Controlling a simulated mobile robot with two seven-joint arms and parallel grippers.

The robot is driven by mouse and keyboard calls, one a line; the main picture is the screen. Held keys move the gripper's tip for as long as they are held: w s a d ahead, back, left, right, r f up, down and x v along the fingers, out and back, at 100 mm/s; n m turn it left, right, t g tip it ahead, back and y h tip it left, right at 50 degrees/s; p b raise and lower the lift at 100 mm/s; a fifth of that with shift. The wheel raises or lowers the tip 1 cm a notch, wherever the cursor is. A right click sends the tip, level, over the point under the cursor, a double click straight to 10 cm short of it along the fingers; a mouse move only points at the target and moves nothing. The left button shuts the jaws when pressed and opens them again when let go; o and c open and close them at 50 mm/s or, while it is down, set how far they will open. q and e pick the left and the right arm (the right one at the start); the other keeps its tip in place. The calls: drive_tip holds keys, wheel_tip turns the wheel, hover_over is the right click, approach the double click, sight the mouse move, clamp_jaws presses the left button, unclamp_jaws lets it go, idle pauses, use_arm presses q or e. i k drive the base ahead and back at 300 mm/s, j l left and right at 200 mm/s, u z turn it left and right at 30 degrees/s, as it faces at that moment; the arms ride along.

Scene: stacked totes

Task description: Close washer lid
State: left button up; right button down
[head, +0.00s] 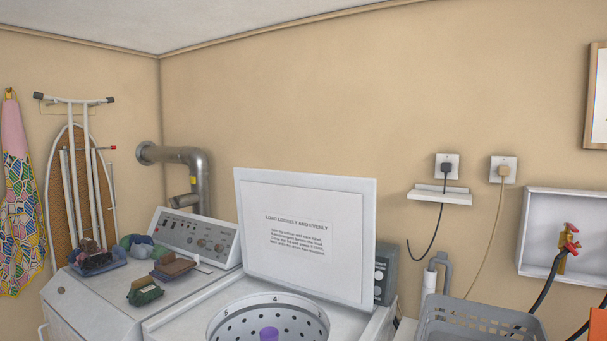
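The washer lid (306,235) stands open and roughly upright at the back of the washer (180,326). It is a white panel, and a label with printed text covers its inner face. Below it the round drum opening (238,318) is uncovered, with a perforated metal wall and a purple post (268,334) in the middle. The bottom of the picture cuts off the front of the washer and the drum. Neither of my grippers shows in the head view.
A white dryer (90,300) with a control panel (195,237) stands left of the washer. Small trays and cloth bundles (145,291) lie on its top. A grey basket (480,322) is to the right of the washer. The air before the lid looks clear.

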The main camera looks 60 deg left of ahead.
sight(313, 234)
drive_tip(key=i+u, duration=0.1)
drive_tip(key=u, duration=0.8)
drive_tip(key=i+l+u, duration=0.15)
drive_tip(key=u, duration=0.25)
drive_tip(key=l+u, duration=0.1)
drive_tip(key=u, duration=0.35)
drive_tip(key=i+l+u, duration=0.1)
drive_tip(key=u, duration=0.35)
drive_tip(key=l+u, duration=0.2)
drive_tip(key=u, duration=0.25)
